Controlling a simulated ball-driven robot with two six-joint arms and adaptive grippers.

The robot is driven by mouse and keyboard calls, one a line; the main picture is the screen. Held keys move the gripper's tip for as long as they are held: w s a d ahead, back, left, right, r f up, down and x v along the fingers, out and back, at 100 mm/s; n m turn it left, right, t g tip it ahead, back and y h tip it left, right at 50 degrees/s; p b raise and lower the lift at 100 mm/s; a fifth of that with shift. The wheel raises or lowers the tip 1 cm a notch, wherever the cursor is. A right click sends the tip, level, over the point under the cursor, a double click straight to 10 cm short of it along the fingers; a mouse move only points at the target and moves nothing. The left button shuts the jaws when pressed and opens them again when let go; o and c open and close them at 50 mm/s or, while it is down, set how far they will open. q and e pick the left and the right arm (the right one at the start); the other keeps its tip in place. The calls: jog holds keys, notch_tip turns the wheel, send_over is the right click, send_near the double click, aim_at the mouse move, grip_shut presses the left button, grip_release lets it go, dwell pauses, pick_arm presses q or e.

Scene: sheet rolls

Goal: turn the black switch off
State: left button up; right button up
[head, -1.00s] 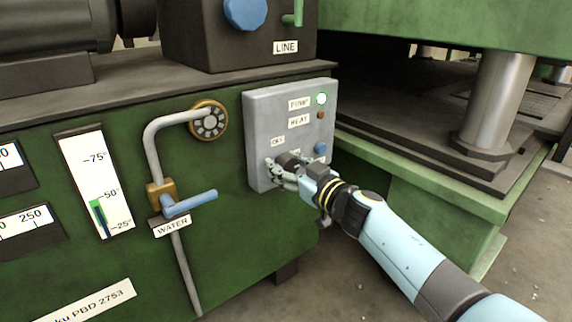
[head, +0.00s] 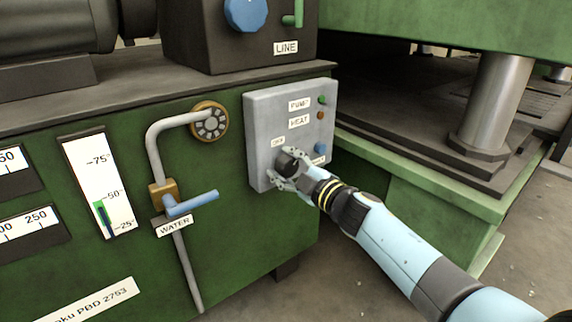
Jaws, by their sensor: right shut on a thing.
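The grey control panel (head: 262,120) is on the right end of the green machine. My right gripper (head: 284,168) is at the panel's lower part, shut on the black switch (head: 288,158), which is partly hidden by the fingers. A small label (head: 278,142) sits just above the switch, and another label (head: 318,160) is partly covered by my gripper. The PUMP lamp (head: 322,100) at the upper right of the panel is dark green and unlit. My left gripper is not in view.
A green platform (head: 430,180) with a steel column (head: 493,105) is to the right.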

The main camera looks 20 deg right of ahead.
jog(key=n, duration=0.2)
jog(key=shift+f+n, duration=0.15)
jog(key=shift+n, duration=1.05)
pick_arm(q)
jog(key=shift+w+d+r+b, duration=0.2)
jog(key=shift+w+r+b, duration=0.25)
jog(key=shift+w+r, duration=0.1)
pick_arm(e)
jog(key=shift+n, duration=1.7)
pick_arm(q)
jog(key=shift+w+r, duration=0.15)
pick_arm(e)
jog(key=o, duration=1.2)
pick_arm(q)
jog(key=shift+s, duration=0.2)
